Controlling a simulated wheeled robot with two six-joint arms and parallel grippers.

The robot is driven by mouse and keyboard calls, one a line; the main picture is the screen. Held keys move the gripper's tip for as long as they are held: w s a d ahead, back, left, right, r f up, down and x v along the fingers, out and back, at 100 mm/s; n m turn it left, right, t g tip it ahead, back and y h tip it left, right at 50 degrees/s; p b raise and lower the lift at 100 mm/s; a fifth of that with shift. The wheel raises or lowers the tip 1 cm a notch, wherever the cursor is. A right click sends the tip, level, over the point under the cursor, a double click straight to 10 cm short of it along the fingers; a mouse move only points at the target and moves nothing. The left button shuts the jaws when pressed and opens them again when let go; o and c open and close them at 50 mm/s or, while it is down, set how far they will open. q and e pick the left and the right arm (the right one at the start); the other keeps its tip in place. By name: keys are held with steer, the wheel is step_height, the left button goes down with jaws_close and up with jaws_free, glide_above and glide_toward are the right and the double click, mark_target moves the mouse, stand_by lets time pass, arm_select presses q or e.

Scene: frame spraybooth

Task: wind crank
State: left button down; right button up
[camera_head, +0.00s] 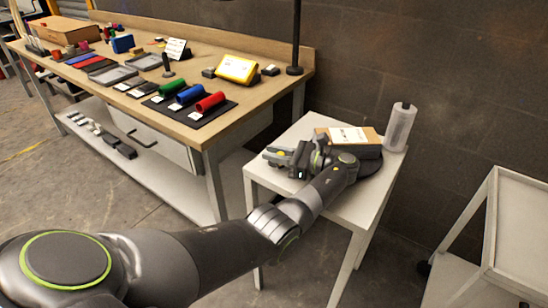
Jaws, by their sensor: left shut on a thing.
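My left gripper (278,155) is over the small white table, at the left of a cardboard box (362,136) with a white label. It is shut on what seems to be the crank's handle. The crank itself is mostly hidden by the gripper and wrist, so its angle cannot be told. A dark round base (376,168) shows under and beside the box, partly behind my arm. My right gripper is not in view.
A pale bottle (400,127) stands on the small white table (345,214), right of the box. A long wooden workbench (232,118) at the left holds coloured cylinders, trays and a yellow box (237,69). A white cart (516,232) stands at the right. Open floor lies between.

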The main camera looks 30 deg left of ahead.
arm_select(q)
steer(key=c, duration=1.3)
jaws_free()
steer(key=shift+o, duration=0.2)
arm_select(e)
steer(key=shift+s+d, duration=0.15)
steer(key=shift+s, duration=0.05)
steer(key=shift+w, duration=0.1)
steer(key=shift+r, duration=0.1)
